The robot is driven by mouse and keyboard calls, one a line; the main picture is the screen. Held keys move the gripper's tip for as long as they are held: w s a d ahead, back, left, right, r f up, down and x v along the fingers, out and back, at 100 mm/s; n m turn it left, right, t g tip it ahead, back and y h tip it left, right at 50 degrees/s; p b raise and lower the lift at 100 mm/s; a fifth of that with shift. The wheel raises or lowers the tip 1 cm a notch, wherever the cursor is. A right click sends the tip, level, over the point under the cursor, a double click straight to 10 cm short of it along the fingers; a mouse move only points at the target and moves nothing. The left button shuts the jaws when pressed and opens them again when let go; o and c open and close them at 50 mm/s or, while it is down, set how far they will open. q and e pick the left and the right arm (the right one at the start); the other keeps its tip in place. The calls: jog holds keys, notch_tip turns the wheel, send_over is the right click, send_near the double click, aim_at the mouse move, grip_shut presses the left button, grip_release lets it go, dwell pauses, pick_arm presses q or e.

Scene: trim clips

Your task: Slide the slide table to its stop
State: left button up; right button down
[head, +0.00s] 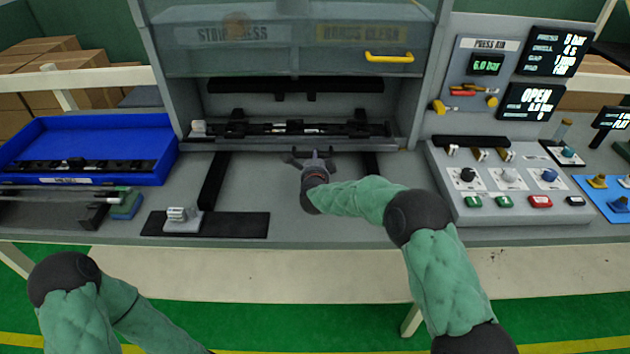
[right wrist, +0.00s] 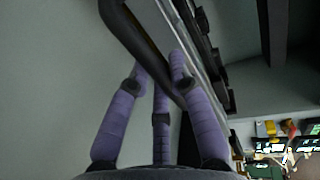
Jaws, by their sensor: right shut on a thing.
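The slide table (head: 345,143) is a long grey plate with a black trim part and clamps along it. It sits at the back, under the press, at the far end of two dark rails (head: 214,180). A dark bar handle (head: 327,150) is on its front edge. My right gripper (head: 314,162) is at this handle; in the right wrist view its purple fingers (right wrist: 160,85) are closed around the dark handle bar (right wrist: 130,35). The fingers hide part of the handle. My left arm shows at the lower left, but its gripper is out of view.
The press guard (head: 290,60) with a yellow handle (head: 389,57) is raised above. A blue bin (head: 90,125) stands left, and a dark mat (head: 240,225) with a small grey block (head: 182,220) lies in front. A button panel (head: 510,185) stands right.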

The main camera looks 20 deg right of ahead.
aim_at(315, 142)
jog(key=x, duration=0.3)
jog(key=r+x, duration=0.1)
jog(key=x, duration=0.2)
jog(key=r+x, duration=0.1)
jog(key=x, duration=0.2)
jog(key=shift+w+d+f, duration=0.1)
jog(key=shift+w, duration=0.2)
jog(key=shift+r, duration=0.25)
jog(key=shift+d, duration=0.1)
jog(key=c, duration=1.3)
grip_release()
jog(key=shift+o, duration=1)
jog(key=shift+w+f, duration=0.2)
jog(key=shift+w, duration=0.05)
jog(key=shift+s, duration=0.15)
jog(key=v, duration=1.2)
